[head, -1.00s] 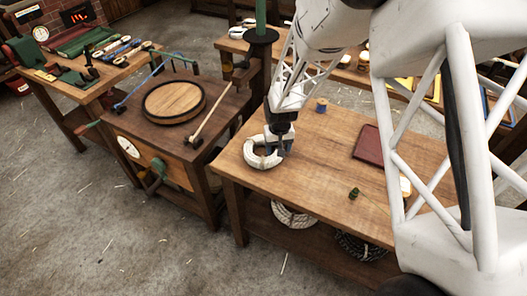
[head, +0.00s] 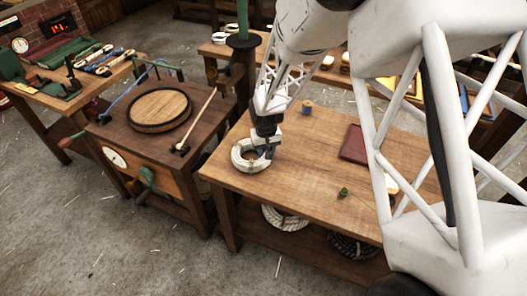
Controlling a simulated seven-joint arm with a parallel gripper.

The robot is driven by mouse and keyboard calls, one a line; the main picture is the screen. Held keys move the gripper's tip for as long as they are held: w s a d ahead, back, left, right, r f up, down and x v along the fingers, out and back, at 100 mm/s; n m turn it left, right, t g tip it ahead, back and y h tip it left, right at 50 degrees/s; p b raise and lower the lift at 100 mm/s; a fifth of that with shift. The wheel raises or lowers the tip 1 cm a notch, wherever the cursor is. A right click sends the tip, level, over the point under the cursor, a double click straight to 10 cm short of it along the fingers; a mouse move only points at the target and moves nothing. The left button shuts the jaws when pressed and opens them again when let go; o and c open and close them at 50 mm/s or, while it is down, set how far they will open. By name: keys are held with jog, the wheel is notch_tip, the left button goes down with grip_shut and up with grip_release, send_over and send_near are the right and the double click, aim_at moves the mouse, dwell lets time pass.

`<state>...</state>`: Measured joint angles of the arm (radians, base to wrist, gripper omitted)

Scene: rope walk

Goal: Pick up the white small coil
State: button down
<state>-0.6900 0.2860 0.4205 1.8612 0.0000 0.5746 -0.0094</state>
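The white small coil (head: 240,163) lies flat on the wooden workbench (head: 300,192) near its left edge. My gripper (head: 263,152) points down at the coil's right side, with its fingers at the ring. It partly hides the right part of the coil. The fingers are too small and overlapped to show whether they are open or shut on the coil. No lift of the coil off the bench shows.
A red tray (head: 355,143), a small spool (head: 307,107) and a small green item (head: 344,192) are on the same bench. Larger coils (head: 285,218) lie on the shelf below. A dark post (head: 243,75) stands behind the bench. The bench front is clear.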

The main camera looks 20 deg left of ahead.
jog(key=shift+r, duration=0.65)
notch_tip(320, 180, up, 2)
jog(key=shift+r, duration=0.1)
jog(key=s+d, duration=0.3)
jog(key=s, duration=0.1)
jog(key=s+d, duration=0.3)
jog(key=s, duration=0.1)
jog(key=s+d+r, duration=0.1)
jog(key=s+d, duration=0.3)
jog(key=shift+s, duration=0.25)
